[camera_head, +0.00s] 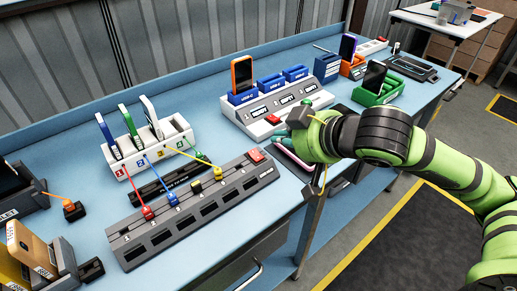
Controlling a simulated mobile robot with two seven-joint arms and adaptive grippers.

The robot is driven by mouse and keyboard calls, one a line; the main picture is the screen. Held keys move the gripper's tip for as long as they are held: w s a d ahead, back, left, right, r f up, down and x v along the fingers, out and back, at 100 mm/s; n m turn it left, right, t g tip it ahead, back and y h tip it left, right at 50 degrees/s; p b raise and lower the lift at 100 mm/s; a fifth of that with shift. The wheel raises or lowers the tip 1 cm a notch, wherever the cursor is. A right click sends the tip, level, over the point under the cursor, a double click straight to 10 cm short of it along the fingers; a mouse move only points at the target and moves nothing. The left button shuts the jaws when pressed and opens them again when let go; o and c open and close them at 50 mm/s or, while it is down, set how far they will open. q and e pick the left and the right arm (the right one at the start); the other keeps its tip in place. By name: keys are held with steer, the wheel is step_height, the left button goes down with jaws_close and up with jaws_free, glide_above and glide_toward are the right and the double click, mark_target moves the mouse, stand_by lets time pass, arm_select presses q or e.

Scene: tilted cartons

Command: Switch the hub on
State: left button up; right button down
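A white and grey hub (262,125) with several blue docks stands at the back middle of the blue bench. An orange-framed phone (242,76) stands in its left dock. My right gripper (297,117) is at that front right end, just right of the red button. A gap seems to show between them, but I cannot tell their heights. The gripper's fingers are partly hidden by its own body, so its opening cannot be read. My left gripper is out of view.
A grey socket strip (205,205) with a red switch (256,155) and coloured plugs lies in front. A white numbered rack (148,145) stands behind it. A green dock (378,90) and an orange dock (352,68) stand to the right. A pink-edged item lies beneath my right wrist.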

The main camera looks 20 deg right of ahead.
steer(key=p, duration=0.1)
glide_above(255, 158)
steer(key=f, duration=0.5)
steer(key=shift+s+d+f, duration=0.2)
steer(key=shift+s+f, duration=0.1)
steer(key=shift+s, duration=0.05)
steer(key=shift+w+a+f, duration=0.1)
steer(key=shift+w+f, duration=0.1)
steer(key=shift+f, duration=0.85)
steer(key=shift+w+f, duration=0.15)
steer(key=shift+f, duration=0.85)
